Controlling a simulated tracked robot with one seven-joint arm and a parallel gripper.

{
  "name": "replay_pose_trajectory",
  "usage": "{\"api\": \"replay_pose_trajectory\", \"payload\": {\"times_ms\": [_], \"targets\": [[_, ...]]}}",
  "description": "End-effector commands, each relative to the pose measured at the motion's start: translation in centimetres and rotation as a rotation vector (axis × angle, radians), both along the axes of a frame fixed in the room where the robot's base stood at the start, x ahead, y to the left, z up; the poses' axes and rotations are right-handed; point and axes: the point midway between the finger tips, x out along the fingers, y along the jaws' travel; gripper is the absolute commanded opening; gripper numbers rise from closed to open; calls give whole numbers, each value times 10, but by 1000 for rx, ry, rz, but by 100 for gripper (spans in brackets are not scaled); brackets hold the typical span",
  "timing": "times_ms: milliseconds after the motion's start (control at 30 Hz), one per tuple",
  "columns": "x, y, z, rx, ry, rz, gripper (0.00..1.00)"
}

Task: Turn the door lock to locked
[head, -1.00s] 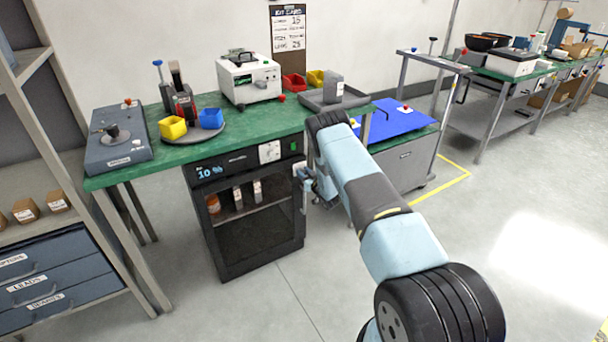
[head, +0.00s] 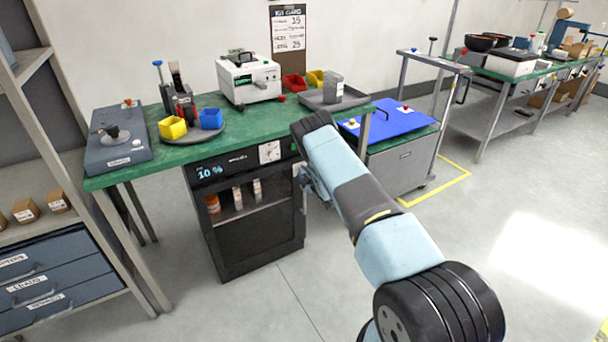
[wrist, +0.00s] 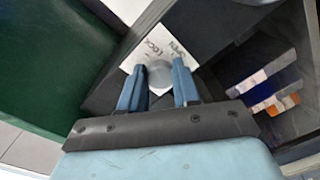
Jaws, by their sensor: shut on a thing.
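The door lock is a round grey knob (wrist: 160,73) on a white plate (wrist: 143,52) in the wrist view. The plate carries the words LOCK and OPEN, side by side above the knob. My gripper (wrist: 159,84) is shut on the knob, with one blue finger on each side of it. I cannot tell which word the knob points to. In the head view the black cabinet (head: 262,238) stands under the green bench. My gripper (head: 304,180) is at the cabinet's upper right edge there, largely hidden behind my arm.
The cabinet's display reads 10 %, and several bottles (head: 238,199) stand on its shelf. The green bench top (head: 200,153) overhangs the cabinet. A grey cart with a blue top (head: 395,122) stands to the right. The floor in front is clear.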

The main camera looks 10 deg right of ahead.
Motion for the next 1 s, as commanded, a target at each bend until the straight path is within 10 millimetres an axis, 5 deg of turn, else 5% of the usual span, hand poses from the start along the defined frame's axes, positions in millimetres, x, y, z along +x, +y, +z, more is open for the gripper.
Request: {"api": "replay_pose_trajectory", "payload": {"times_ms": [500, 1000], "targets": [[-2, 5, -3, -351, -109, 7, 1], [-2, 7, -5, -433, -136, 9, 1]]}}
